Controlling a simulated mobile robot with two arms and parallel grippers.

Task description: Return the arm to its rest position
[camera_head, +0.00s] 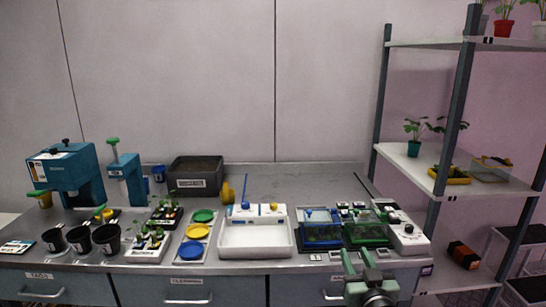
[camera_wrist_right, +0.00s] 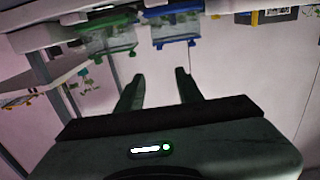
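My right gripper (camera_head: 358,262) shows at the bottom of the head view, in front of the bench's front edge, right of centre. Its two fingers are apart with nothing between them. In the right wrist view the same gripper (camera_wrist_right: 158,85) is open and empty, its fingers against the plain wall. The green-framed box (camera_wrist_right: 108,38) and the blue-framed box (camera_wrist_right: 172,28) appear beyond the fingers in that view, apart from them. My left gripper is in neither view.
The bench (camera_head: 300,180) holds a white basin (camera_head: 256,238), coloured lids (camera_head: 197,232), black pots (camera_head: 105,238), a blue-framed box (camera_head: 320,232) and a green-framed box (camera_head: 366,232). A shelf rack (camera_head: 455,110) stands at the right. The bench's back middle is clear.

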